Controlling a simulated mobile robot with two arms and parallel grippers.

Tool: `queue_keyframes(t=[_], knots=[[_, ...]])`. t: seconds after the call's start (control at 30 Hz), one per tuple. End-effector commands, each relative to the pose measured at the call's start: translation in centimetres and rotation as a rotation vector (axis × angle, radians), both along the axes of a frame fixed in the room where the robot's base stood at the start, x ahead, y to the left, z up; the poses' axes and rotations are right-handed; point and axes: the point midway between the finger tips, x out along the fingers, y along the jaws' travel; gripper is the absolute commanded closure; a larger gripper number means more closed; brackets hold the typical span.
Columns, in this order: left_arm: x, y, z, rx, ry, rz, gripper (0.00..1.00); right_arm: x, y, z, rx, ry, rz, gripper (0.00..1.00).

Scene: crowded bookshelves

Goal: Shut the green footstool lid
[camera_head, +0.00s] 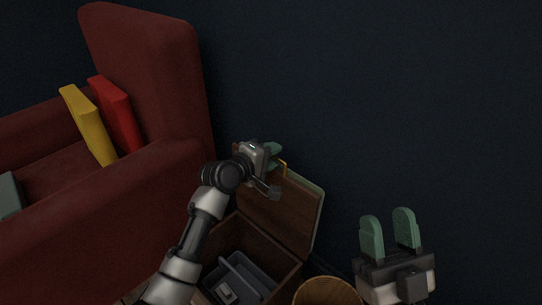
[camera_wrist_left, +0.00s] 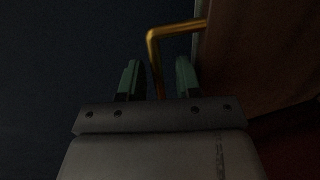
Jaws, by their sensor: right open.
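The footstool (camera_head: 284,262) is a brown wooden box at the lower middle of the head view. Its lid (camera_head: 290,218) stands raised, wooden inner face showing and a thin pale green edge at the right. A gold handle (camera_head: 284,167) sits by the lid's upper edge; it also shows in the left wrist view (camera_wrist_left: 153,50). My left gripper (camera_head: 275,153) is at this handle. In the left wrist view its green fingers (camera_wrist_left: 157,65) are apart, with the handle bar between them and gaps beside it. My right gripper (camera_head: 389,232) is open and empty, right of the footstool.
Grey containers (camera_head: 240,278) lie inside the box. A dark red armchair (camera_head: 110,200) with a yellow cushion (camera_head: 88,124) and a red cushion (camera_head: 117,115) stands to the left. A round wicker basket (camera_head: 327,291) is at the bottom, close to the box. The dark area at upper right is clear.

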Motion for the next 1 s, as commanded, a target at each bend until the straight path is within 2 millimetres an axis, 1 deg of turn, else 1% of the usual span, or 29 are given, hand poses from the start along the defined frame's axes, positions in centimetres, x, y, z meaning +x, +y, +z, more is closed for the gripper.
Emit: queue_keyframes(t=[0.1, 0.13, 0.33, 0.77, 1.0], knots=[[0.0, 0.0, 0.0, 0.0, 0.0, 0.0, 0.67, 0.0, 0.0, 0.0, 0.0, 0.001, 0.0, 0.56], [0.0, 0.0, 0.0, 0.0, 0.0, 0.0, 0.7, 0.0, 0.0, 0.0, 0.0, 0.001, 0.0, 0.56], [0.0, 0.0, 0.0, 0.0, 0.0, 0.0, 1.0, 0.0, 0.0, 0.0, -0.001, 0.002, 0.0, 0.56], [-0.3, 0.1, -0.1, -0.007, -0.006, 0.0, 1.0, -0.1, 0.0, 0.0, 0.003, -0.011, 0.0, 0.56], [-1.7, 0.4, -0.3, -0.04, -0.045, -0.001, 1.0, -1.7, -0.2, 0.8, 0.048, -0.156, 0.009, 0.56]])
